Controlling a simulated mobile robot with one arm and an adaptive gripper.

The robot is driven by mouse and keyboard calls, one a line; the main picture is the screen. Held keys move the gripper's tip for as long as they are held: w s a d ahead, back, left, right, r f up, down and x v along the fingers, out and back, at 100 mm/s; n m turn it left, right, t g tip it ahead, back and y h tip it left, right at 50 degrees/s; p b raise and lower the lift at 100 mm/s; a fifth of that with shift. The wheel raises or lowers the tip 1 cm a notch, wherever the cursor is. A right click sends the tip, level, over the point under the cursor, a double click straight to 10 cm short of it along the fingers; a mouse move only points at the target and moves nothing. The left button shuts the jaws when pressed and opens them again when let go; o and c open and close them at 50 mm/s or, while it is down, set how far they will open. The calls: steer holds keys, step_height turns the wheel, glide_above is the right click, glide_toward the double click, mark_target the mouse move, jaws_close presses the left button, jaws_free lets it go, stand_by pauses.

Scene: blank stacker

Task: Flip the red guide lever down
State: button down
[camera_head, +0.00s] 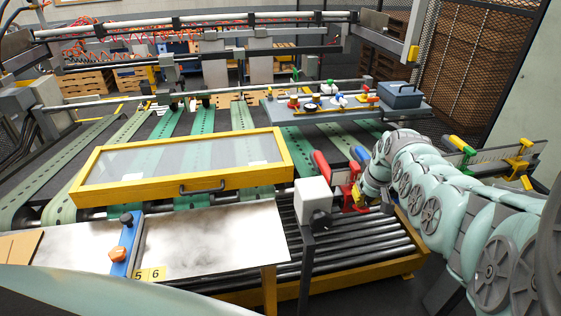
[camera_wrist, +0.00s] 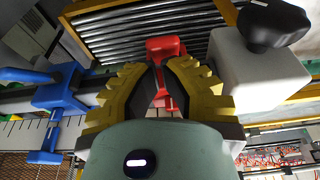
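The red guide lever (camera_head: 322,166) stands raised in the head view, its handle leaning up and left from a red clamp (camera_head: 349,192) on the rail, just right of a white box. In the wrist view the red lever (camera_wrist: 164,48) shows ahead of and between the yellow ribbed fingers of my gripper (camera_wrist: 159,66). My gripper (camera_head: 364,197) is close beside the red clamp in the head view. The fingertips are near each other around the red part. I cannot tell whether they touch it, and part of the clamp is hidden between the fingers.
The white box (camera_head: 313,196) with a black knob stands close to the lever; it also shows in the wrist view (camera_wrist: 255,75). A blue clamp (camera_wrist: 62,92) sits on the same rail. Rollers (camera_head: 360,245) lie below, and a yellow-framed window (camera_head: 185,190) is at left.

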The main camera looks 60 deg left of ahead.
mark_target(369, 209)
steer(key=shift+d+f+t+y, duration=0.2)
steer(key=shift+d+t+y, duration=0.15)
steer(key=shift+y, duration=0.35)
stand_by(1.0)
steer(key=shift+s+d+f+y+b, duration=0.1)
steer(key=shift+d+f+y+b, duration=0.1)
steer(key=shift+y+b, duration=0.25)
steer(key=shift+s+f, duration=0.1)
steer(key=shift+f, duration=0.05)
steer(key=f+t+y+b, duration=0.1)
steer(key=b, duration=0.3)
steer(key=shift+d+f+y, duration=0.15)
steer(key=shift+d+y, duration=0.2)
steer(key=shift+d, duration=0.05)
steer(key=b, duration=0.2)
steer(key=y+b, duration=0.1)
steer(key=b, duration=0.1)
steer(key=shift+s+d+f+t, duration=0.15)
steer(key=shift+f+t, duration=0.1)
steer(key=shift+f, duration=0.15)
steer(key=y+b, duration=0.2)
steer(key=b, duration=0.5)
steer(key=f+t+y+b, duration=0.1)
steer(key=y+b, duration=0.1)
steer(key=b, duration=0.5)
steer(key=f+t+y+b, duration=0.1)
steer(key=b, duration=0.6)
steer(key=shift+s+d+f+y+b, duration=0.2)
steer(key=shift+d+f+y+b, duration=0.1)
steer(key=shift+d+y, duration=0.1)
